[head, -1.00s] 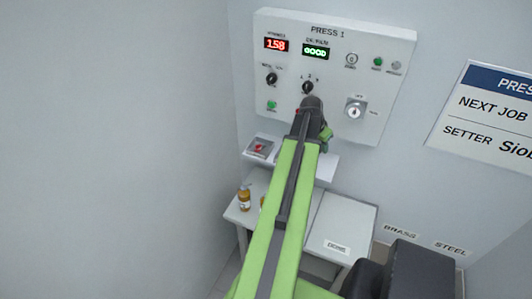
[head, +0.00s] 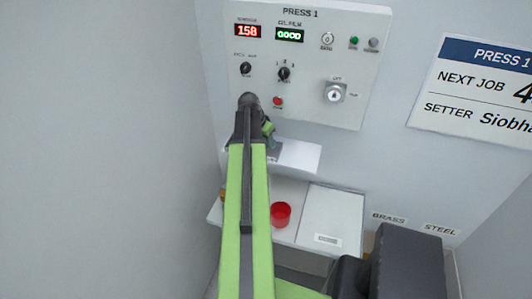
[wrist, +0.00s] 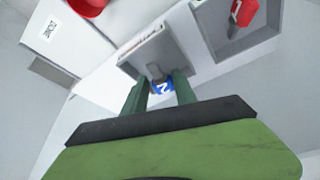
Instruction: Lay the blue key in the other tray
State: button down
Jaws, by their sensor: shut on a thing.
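My gripper (wrist: 160,90) is shut on the blue key (wrist: 164,87), whose blue head with a white mark shows between the fingers. The key's grey shank (wrist: 154,70) points away from me, over a grey tray (wrist: 183,55); I cannot tell whether it touches the tray. A second grey tray (wrist: 262,38) to the right in the wrist view holds a red key (wrist: 243,12). In the head view my gripper (head: 268,131) is partly hidden by my arm, above the white shelf (head: 302,156) under the press panel.
The press panel (head: 355,60) with knobs and a key switch (head: 334,93) is on the wall above the shelf. A plain wall closes the left side.

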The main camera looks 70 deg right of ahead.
aim_at(267, 146)
notch_tip(267, 146, down, 4)
jog(key=b, duration=0.4)
jog(key=shift+f, duration=0.15)
jog(key=shift+r, duration=0.2)
jog(key=shift+f, duration=0.1)
jog(key=c, duration=1.3)
grip_release()
jog(key=shift+o, duration=0.2)
jog(key=shift+r+p, duration=0.3)
jog(key=shift+r, duration=0.05)
jog(key=p+v, duration=1)
jog(key=v, duration=0.1)
jog(key=shift+a+r+p, duration=0.2)
jog(key=shift+r+p, duration=0.05)
jog(key=shift+p, duration=0.1)
